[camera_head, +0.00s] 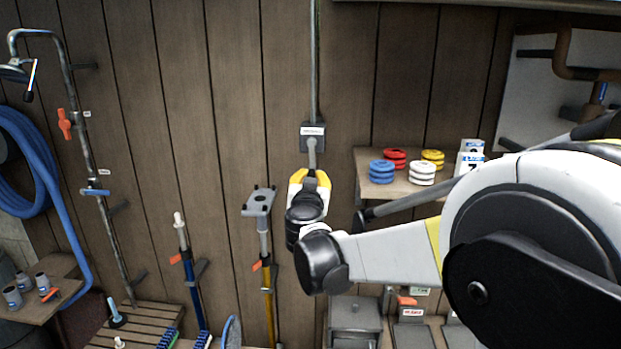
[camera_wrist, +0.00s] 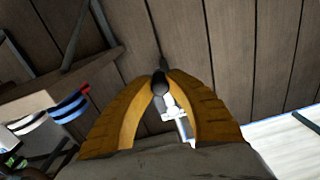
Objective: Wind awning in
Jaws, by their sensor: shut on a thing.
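The awning winder box (camera_head: 313,131), small and dark with a white label, is fixed to the plank wall. A vertical rod (camera_head: 315,60) runs up from it, and a grey crank (camera_head: 312,155) hangs below it. My gripper (camera_head: 311,176), with yellow fingers, is at the lower end of the crank. In the wrist view my gripper (camera_wrist: 163,78) is shut around the crank's handle, with a grey metal part (camera_wrist: 181,122) and a dark round end showing between the fingers. The grip itself is mostly hidden by the fingers in the head view. The awning cloth cannot be made out.
A shelf (camera_head: 362,167) with coloured discs (camera_head: 381,172) and small boxes stands right of the winder. Upright poles (camera_head: 188,270) stand to the lower left. A shower pipe (camera_head: 72,100) and a coiled blue hose (camera_head: 28,165) are at far left.

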